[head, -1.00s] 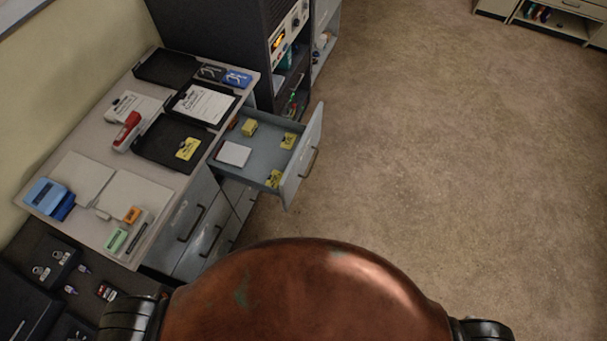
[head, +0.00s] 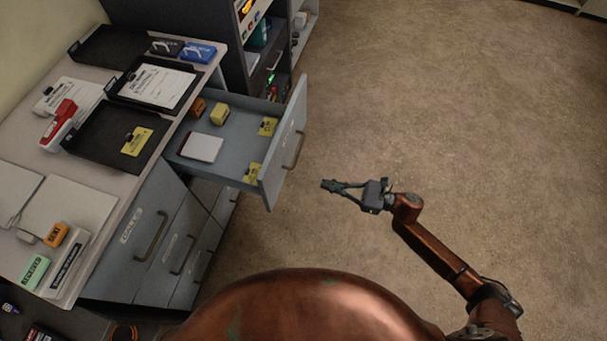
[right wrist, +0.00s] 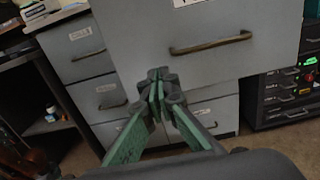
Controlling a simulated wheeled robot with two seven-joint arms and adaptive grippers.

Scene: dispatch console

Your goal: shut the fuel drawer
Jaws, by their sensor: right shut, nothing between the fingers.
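The open drawer (head: 232,145) sticks out to the right from the grey desk cabinet in the head view. It holds a white notepad (head: 201,147), yellow tags and small yellow and orange blocks. Its front panel has a bar handle (head: 293,151), which also shows in the right wrist view (right wrist: 211,44). The label above that handle is cut off at the top edge there. My right gripper (head: 325,185) is shut and empty, to the right of the drawer front and apart from it. In the right wrist view its fingertips (right wrist: 158,76) appear below the handle. My left gripper is not in view.
Closed drawers (head: 150,242) with handles are below the desktop. The desktop holds black trays (head: 84,143), papers, a red stapler (head: 59,125) and stamps. A dark equipment rack (head: 232,75) stands behind the open drawer. The floor (head: 440,120) to the right is clear.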

